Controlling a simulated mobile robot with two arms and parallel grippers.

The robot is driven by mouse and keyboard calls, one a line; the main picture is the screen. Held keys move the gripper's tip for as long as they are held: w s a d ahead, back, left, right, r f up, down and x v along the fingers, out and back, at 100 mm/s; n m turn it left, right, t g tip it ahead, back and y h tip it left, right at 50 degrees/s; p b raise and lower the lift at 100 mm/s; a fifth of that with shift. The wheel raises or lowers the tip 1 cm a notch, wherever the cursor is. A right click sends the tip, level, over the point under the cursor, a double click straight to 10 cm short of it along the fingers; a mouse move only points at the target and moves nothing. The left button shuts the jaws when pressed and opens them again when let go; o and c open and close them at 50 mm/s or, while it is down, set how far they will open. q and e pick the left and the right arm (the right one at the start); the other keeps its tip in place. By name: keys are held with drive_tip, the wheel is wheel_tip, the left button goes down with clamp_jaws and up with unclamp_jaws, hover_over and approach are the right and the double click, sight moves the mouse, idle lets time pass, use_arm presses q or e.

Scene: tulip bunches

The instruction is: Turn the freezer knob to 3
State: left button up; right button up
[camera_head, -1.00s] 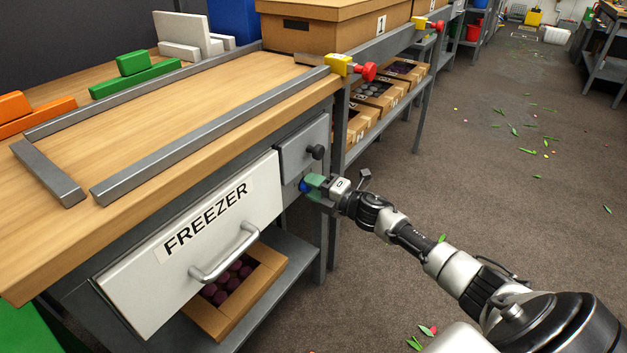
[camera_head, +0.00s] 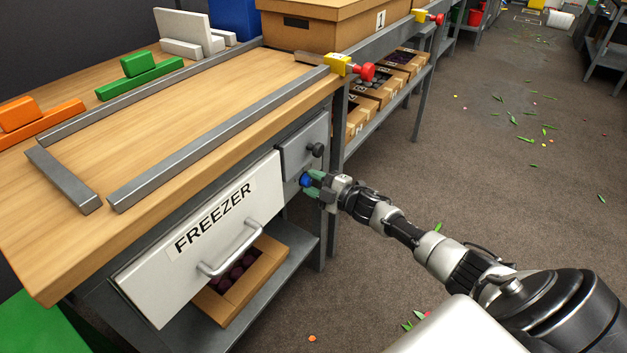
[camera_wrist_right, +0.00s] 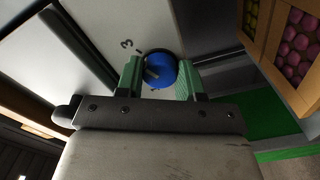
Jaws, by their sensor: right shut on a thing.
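The freezer knob (camera_head: 305,180) is round and blue, on the grey panel beside the white drawer marked FREEZER (camera_head: 165,285). In the right wrist view the knob (camera_wrist_right: 162,68) sits between the green fingers of my right gripper (camera_wrist_right: 158,78), which is shut on it. A grey pointer shows on the knob's face. A "3" (camera_wrist_right: 127,44) with a tick is printed on the panel at the knob's upper left; another mark is partly hidden below the knob. My right gripper (camera_head: 314,184) also shows in the head view, reaching in from the right. My left gripper is out of view.
A small grey drawer with a black knob (camera_head: 315,150) is just above the blue knob. The worktop (camera_head: 215,105) carries metal bars. A box of dark round items (camera_head: 265,280) is on the shelf below.

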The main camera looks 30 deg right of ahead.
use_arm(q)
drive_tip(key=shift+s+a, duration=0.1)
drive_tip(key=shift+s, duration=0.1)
use_arm(e)
drive_tip(key=o, duration=0.9)
use_arm(q)
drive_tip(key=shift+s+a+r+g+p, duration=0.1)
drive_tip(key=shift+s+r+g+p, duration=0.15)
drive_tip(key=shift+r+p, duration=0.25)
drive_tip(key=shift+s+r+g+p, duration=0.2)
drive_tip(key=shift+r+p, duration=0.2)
drive_tip(key=shift+p, duration=0.2)
use_arm(e)
drive_tip(key=v, duration=1.1)
drive_tip(key=shift+a, duration=0.1)
